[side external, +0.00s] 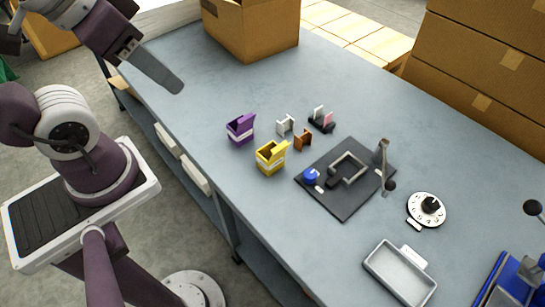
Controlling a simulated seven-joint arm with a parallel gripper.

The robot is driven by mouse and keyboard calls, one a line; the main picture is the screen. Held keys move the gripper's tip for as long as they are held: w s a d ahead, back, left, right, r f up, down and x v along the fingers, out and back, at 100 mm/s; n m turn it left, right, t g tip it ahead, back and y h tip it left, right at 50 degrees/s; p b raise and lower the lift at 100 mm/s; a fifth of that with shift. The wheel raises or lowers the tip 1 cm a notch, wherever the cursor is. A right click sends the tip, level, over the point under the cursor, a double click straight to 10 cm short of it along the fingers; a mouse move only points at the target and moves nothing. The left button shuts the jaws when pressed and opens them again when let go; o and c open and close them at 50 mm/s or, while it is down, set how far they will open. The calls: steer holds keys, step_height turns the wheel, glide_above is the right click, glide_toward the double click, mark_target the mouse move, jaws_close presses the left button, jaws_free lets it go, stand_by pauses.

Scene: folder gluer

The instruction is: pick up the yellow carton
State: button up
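The yellow carton (271,159) stands open-topped on the grey table, with a pale band around it and a raised flap at its upper right. A similar purple carton (240,128) stands just behind it to the left. My gripper (173,83) is in the upper left, well apart from the yellow carton and above the table's left edge. I see it from the side as one grey finger shape, so I cannot tell if it is open or shut. Nothing shows in it.
Small white (285,125) and brown (303,140) pieces stand beside the yellow carton. A black board (341,201) with a metal frame and lever lies to its right. A white tray (399,274) is at the front, and a cardboard box (262,32) at the back.

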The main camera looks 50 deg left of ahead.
steer(key=shift+o, duration=0.2)
steer(key=o, duration=0.8)
steer(key=shift+o, duration=0.2)
steer(key=m+g, duration=0.6)
steer(key=m, duration=1.2)
glide_above(269, 154)
steer(key=d, duration=0.2)
step_height(269, 154, down, 24)
steer(key=f, duration=0.5)
steer(key=s+f, duration=0.1)
steer(key=f, duration=0.1)
steer(key=shift+s+a+f, duration=0.1)
steer(key=shift+a+f, duration=0.15)
steer(key=shift+f, duration=0.05)
